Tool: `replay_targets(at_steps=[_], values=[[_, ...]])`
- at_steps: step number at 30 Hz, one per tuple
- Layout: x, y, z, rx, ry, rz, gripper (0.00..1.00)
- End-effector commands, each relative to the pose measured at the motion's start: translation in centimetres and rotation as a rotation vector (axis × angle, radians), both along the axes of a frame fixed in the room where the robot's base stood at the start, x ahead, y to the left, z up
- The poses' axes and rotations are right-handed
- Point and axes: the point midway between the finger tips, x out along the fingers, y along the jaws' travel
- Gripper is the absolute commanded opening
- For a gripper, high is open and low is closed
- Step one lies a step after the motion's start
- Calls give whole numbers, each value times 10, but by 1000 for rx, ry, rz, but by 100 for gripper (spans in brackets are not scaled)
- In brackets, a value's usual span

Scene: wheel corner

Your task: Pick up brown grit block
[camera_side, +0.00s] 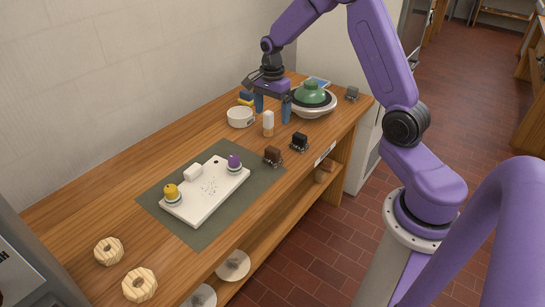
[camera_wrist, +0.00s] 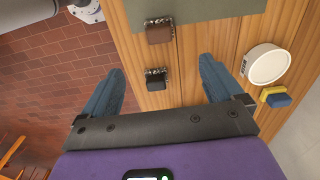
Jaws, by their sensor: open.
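The brown grit block (camera_side: 272,154) is a small dark-brown block on the wooden counter, at the edge of the grey-green mat. It also shows at the top of the wrist view (camera_wrist: 158,33), with a speckled gritty strip along one side. A similar black block (camera_side: 299,141) stands beside it, with a gap between them; in the wrist view the black block (camera_wrist: 156,82) lies nearer my gripper. My gripper (camera_side: 272,108) is open and empty above the counter, farther back than the brown block. In the wrist view its blue fingers (camera_wrist: 161,66) are spread wide and touch neither block.
A green-domed item (camera_side: 313,95) sits behind right, with a grey block (camera_side: 351,94) beyond. The mat (camera_side: 213,233) holds a white board (camera_side: 212,198). The counter's front edge is close to the blocks.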

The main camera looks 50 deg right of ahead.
Motion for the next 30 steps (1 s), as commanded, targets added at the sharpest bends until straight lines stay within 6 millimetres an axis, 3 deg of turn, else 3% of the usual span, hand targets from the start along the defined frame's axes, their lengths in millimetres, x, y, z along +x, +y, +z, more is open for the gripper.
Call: replay_targets(at_steps=[5, 19, 30], values=[[1, -3, -18, 0, 4, -22, 94], [-1, -3, -103, 0, 4, -18, 94], [0, -2, -129, 0, 0, -17, 94]])
